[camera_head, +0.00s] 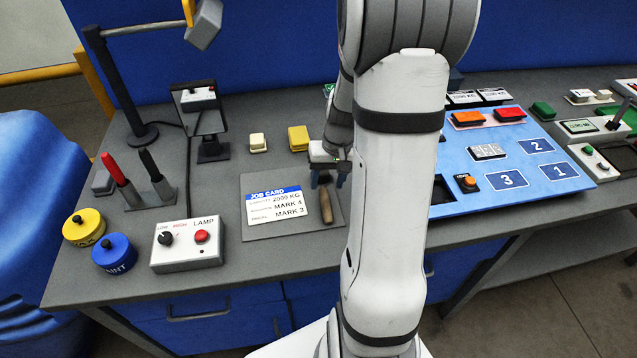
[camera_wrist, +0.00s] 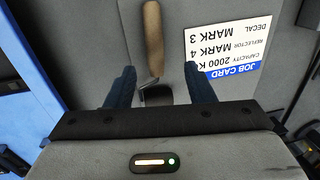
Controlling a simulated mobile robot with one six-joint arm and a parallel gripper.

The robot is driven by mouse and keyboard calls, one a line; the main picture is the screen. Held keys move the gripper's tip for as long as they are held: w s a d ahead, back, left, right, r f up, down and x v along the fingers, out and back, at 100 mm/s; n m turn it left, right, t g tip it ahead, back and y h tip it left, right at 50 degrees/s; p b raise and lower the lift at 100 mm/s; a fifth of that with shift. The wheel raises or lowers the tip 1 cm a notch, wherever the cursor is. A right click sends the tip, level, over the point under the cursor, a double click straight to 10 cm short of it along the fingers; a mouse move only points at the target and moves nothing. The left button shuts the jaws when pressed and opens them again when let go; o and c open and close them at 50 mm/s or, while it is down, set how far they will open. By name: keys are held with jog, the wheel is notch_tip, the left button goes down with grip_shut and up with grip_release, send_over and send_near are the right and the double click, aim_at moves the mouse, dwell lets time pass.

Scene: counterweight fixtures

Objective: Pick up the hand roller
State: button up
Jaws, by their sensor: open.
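The hand roller has a tan wooden handle (camera_head: 326,206) and lies on the grey workbench beside the job card. In the wrist view its handle (camera_wrist: 153,35) points away from my gripper, and a dark metal part (camera_wrist: 156,94) lies between my fingers. My gripper (camera_wrist: 160,85) is open, with one blue finger on each side of the roller's near end. In the head view my gripper (camera_head: 328,180) is at the far end of the handle and hides the rest of the roller. I cannot tell whether the fingers touch it.
The job card (camera_head: 277,205) lies just left of the roller. A lamp control box (camera_head: 187,245), yellow tin (camera_head: 84,227) and blue tin (camera_head: 114,253) stand further left. A blue panel (camera_head: 540,190) with numbered places lies to the right.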

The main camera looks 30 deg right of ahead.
aim_at(326, 199)
jog(key=f, duration=0.3)
jog(key=f+p, duration=0.1)
jog(key=f, duration=0.2)
jog(key=shift+a+f, duration=0.2)
jog(key=shift+f, duration=0.15)
jog(key=shift+s, duration=0.1)
grip_shut()
